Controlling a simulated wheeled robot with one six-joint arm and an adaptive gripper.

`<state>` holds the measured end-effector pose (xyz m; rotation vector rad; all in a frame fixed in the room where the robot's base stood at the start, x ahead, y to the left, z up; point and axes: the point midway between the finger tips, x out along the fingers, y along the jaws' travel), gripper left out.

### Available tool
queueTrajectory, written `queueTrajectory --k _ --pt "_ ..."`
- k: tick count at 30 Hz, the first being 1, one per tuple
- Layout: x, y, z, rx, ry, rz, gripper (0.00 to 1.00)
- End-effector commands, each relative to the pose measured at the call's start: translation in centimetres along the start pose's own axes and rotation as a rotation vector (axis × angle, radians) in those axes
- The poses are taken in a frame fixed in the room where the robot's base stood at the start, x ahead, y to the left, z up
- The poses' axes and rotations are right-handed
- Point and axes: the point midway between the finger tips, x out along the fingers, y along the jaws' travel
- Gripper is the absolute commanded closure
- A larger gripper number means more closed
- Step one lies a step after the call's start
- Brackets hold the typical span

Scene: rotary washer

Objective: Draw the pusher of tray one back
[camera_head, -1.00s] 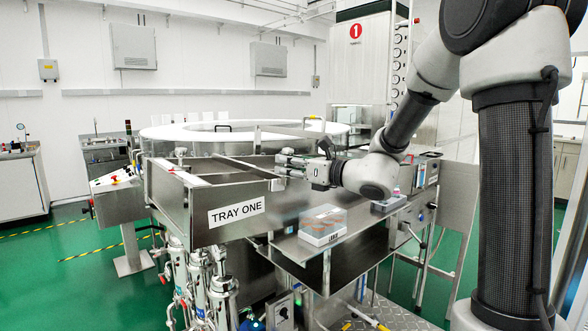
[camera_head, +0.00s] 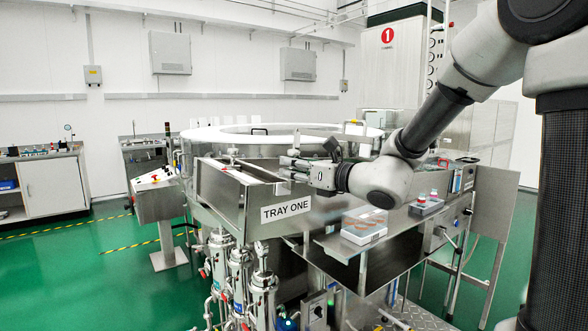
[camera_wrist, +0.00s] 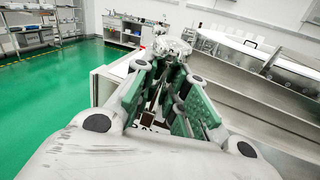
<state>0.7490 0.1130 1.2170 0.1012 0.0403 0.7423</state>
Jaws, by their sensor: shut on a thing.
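Tray one is a long steel trough (camera_head: 225,200) at the middle of the head view, with a "TRAY ONE" sign (camera_head: 286,209) on its near right end. My gripper (camera_head: 284,163) reaches in from the right, just above the upper edge at the tray's right end. In the wrist view my gripper (camera_wrist: 170,62) has its green-padded fingers drawn together on a shiny metal part (camera_wrist: 173,46), seemingly the pusher of tray one. The fingers cover much of its grip. The rest of the pusher is hard to make out in the head view.
A round white-rimmed washer table (camera_head: 215,135) stands behind the tray. A steel shelf to the right holds a clear box (camera_head: 364,225) and a small grey rack (camera_head: 427,206). A control panel (camera_head: 153,180) stands left. Green floor is open at front left.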

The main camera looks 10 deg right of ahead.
Motion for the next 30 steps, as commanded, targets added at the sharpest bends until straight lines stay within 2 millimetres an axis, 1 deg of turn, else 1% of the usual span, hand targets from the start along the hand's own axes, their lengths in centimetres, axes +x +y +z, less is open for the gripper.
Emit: queueTrajectory --k 1,3,4,6,7,16,20,23,30 --pt "0.0 0.4 -0.1 0.0 0.0 0.011 1.0" --pt "0.0 0.5 -0.1 0.0 0.0 0.012 1.0" --pt "0.0 0.5 -0.1 0.0 0.0 0.013 0.8" --pt "0.0 0.4 -0.1 0.0 0.0 0.012 0.67" --pt "0.0 0.4 -0.1 0.0 0.0 0.011 0.63" --pt "0.0 0.2 0.0 0.0 -0.001 0.007 0.63" --pt "-1.0 0.1 0.1 -0.001 -0.002 0.004 0.63" --pt "-2.8 0.1 0.1 -0.002 -0.003 0.003 0.63" --pt "-8.2 0.1 0.0 -0.003 -0.002 0.002 0.63"
